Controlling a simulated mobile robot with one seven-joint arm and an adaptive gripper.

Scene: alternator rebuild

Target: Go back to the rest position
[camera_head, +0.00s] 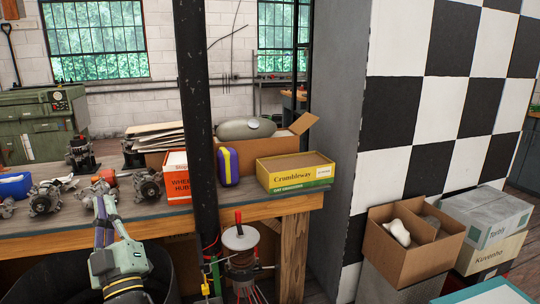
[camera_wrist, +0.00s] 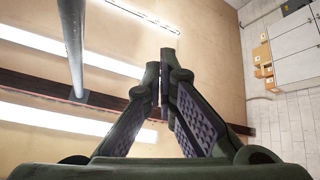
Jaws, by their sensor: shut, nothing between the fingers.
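My gripper (camera_wrist: 159,72) points up toward the ceiling in the wrist view. Its two dark green fingers meet closely at the tips, with nothing between them. In the head view my gripper (camera_head: 101,203) stands upright at the lower left, in front of the workbench (camera_head: 262,208) and overlapping its front edge in the picture. Whether it touches the bench cannot be told.
Metal alternator parts (camera_head: 45,198) lie on the bench at left, near a blue container (camera_head: 14,186). A black post (camera_head: 196,120) rises mid-picture. A yellow box (camera_head: 296,174) and purple-yellow object (camera_head: 228,167) sit right of it. A cable reel (camera_head: 240,240) stands below.

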